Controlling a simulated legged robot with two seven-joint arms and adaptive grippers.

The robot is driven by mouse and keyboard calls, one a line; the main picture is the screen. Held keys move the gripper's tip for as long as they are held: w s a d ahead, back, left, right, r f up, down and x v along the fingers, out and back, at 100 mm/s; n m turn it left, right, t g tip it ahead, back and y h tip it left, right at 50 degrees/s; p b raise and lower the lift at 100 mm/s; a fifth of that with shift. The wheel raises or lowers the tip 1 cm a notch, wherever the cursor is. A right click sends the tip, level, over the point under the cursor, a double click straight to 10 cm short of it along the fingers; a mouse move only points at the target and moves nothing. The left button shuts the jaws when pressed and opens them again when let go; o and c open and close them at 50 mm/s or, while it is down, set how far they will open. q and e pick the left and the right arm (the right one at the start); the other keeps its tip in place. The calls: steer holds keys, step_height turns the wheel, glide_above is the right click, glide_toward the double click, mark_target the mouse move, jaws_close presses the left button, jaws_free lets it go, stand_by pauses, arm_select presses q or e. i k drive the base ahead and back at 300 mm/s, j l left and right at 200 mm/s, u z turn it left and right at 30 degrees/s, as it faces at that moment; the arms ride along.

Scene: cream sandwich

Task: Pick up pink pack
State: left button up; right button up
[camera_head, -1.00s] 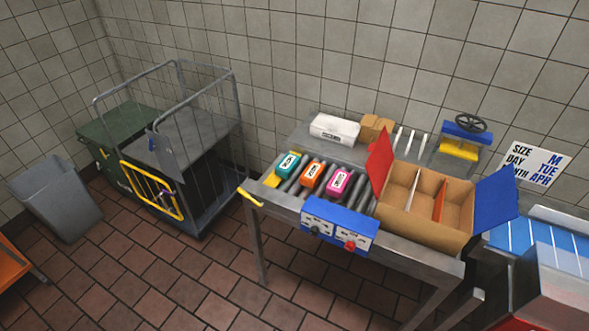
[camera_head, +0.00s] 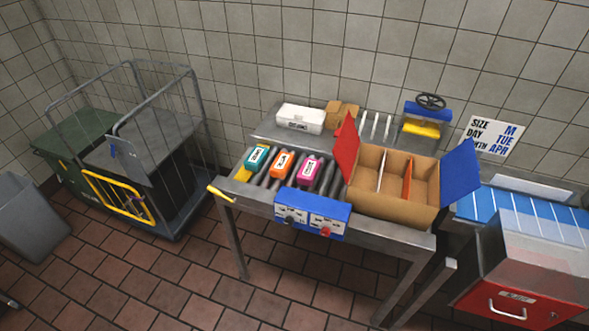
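The pink pack (camera_head: 308,170) lies on the metal rollers of the workbench (camera_head: 392,233). It is the rightmost of three packs in a row. An orange pack (camera_head: 281,164) is beside it on the left, and a teal pack (camera_head: 256,157) is at the left end. An open cardboard box (camera_head: 398,204) with dividers and red and blue flaps stands just right of the pink pack. Neither of my grippers shows in the head view.
A blue control box (camera_head: 312,214) with a red knob is on the bench front. A yellow handle (camera_head: 221,194) sticks out at the bench's left corner. A wire cart (camera_head: 150,160) stands left. A red-drawer machine (camera_head: 524,270) stands right. Tiled floor in front is clear.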

mark_target(307, 175)
steer(key=i+j, duration=0.3)
steer(key=i+j+z, duration=0.55)
steer(key=j, duration=0.15)
steer(key=i+j+z, duration=0.3)
steer(key=j, duration=0.15)
steer(key=k+l, duration=0.05)
steer(key=k, duration=0.05)
